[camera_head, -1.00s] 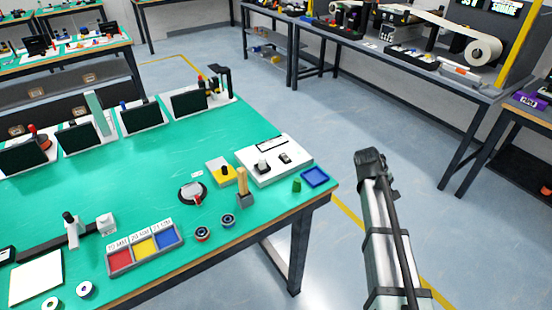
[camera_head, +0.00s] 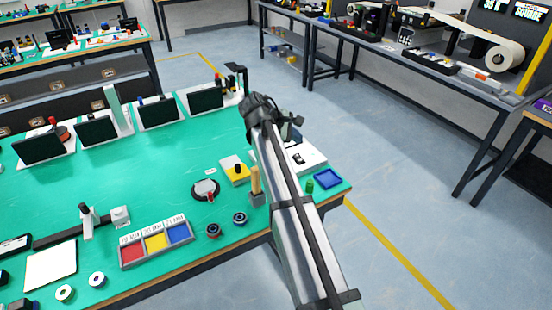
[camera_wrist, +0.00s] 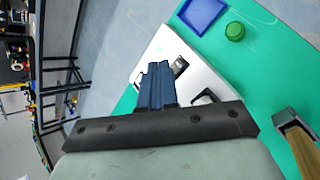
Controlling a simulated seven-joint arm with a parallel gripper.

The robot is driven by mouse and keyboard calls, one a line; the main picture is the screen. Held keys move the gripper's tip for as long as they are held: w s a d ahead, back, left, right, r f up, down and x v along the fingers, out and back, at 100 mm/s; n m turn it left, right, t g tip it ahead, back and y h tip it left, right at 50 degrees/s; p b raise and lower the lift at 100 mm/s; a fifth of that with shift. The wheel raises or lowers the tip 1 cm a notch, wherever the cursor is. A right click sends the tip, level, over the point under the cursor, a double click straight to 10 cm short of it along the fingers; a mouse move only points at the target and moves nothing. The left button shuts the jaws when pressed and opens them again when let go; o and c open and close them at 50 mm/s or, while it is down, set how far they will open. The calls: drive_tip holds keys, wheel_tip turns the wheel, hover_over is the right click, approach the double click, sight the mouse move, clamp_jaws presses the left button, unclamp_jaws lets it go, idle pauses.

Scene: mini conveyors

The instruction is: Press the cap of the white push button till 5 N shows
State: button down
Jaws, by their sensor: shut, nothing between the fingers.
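A white box (camera_head: 312,159) with dark fittings on top sits at the table's right end, partly hidden by my arm in the head view. In the wrist view the white box (camera_wrist: 170,48) lies beyond my fingers, with a black fitting (camera_wrist: 180,65) near their tips. A round black base (camera_head: 206,190) with a pale and red top stands to its left. I cannot tell which part is the white push button's cap. My gripper (camera_wrist: 155,72) is shut and empty. In the head view my gripper (camera_head: 291,123) is by the box, apparently above it; contact cannot be seen.
A blue tray (camera_head: 328,179) and a green piece (camera_head: 309,187) lie near the table's right corner. A wooden-handled tool (camera_head: 256,182) stands upright beside my arm. Open green surface lies further left.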

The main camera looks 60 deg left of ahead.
drive_tip(key=s+a+r+n, duration=0.1)
drive_tip(key=s+a+r, duration=0.2)
drive_tip(key=s, duration=0.2)
drive_tip(key=shift+s+a+r+t+y, duration=0.15)
drive_tip(key=shift+s+a+t+y, duration=0.15)
drive_tip(key=shift+a, duration=0.05)
drive_tip(key=shift+f, duration=4.45)
drive_tip(key=shift+f, duration=0.85)
drive_tip(key=shift+r, duration=0.85)
drive_tip(key=shift+r, duration=0.1)
drive_tip(key=shift+r, duration=2.4)
